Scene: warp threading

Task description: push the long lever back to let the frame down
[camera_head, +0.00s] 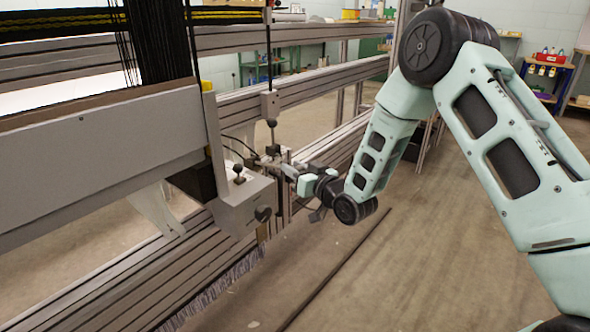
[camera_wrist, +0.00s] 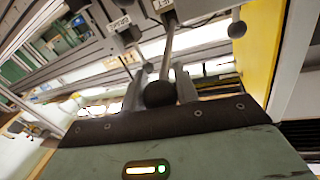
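The long lever (camera_wrist: 170,42) is a thin metal rod with a black ball knob (camera_wrist: 159,94). In the wrist view it runs down from a bracket with a small label to the knob. My gripper (camera_wrist: 160,78) has one finger on each side of the knob, close to the palm. Whether the fingers press on it is not clear. In the head view my gripper (camera_head: 288,170) is at the lever cluster by the corner of the frame (camera_head: 110,145), a large grey beam. The lever is too small to pick out there.
A second labelled bracket (camera_wrist: 122,28) stands beside the lever, with other ball knobs (camera_wrist: 237,29) near it. A grey housing (camera_head: 243,202) with a black knob is close to my gripper. Metal rails (camera_head: 350,75) run behind. The floor (camera_head: 400,250) to the right is mostly clear.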

